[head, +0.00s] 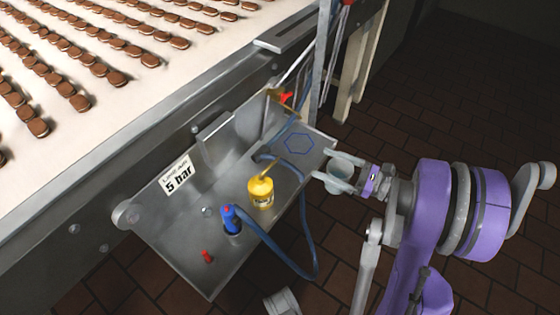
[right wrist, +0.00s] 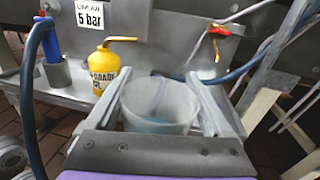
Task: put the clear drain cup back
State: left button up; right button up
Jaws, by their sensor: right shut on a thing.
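The clear drain cup (head: 343,166) is a translucent, whitish round cup with an open top. My right gripper (head: 325,163) is shut on it, one finger on each side, and holds it roughly upright near the right end of the steel shelf. In the right wrist view the cup (right wrist: 158,118) sits between the two fingers (right wrist: 158,85), and it looks empty apart from a bluish tint inside. A blue hexagon outline (head: 299,142) is marked on the bare right part of the shelf, just left of the gripper. I cannot make out my left gripper.
The steel shelf (head: 185,262) carries a yellow oil can (head: 260,192), a blue-handled nozzle (head: 231,218) and a small red piece (head: 207,257). A blue hose (head: 305,235) loops over its front edge. A red valve handle (head: 286,97) and a conveyor with biscuits (head: 125,95) are behind.

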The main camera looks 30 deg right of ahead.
jog(key=shift+f+b+x, duration=0.55)
jog(key=shift+f+x, duration=0.05)
jog(key=shift+x, duration=1.85)
jog(key=shift+f+b+x, duration=0.55)
jog(key=shift+x, duration=1.85)
jog(key=shift+f+b+x, duration=0.55)
jog(key=shift+f+x, duration=0.05)
jog(key=shift+x, duration=1.85)
jog(key=shift+s+f, duration=0.1)
jog(key=o, duration=1.3)
jog(key=shift+s+d, duration=0.15)
jog(key=shift+s, duration=0.05)
jog(key=p+v, duration=0.1)
jog(key=v, duration=1)
jog(key=shift+s+d+p, duration=0.1)
jog(key=shift+s+p, duration=0.15)
jog(key=shift+p, duration=0.15)
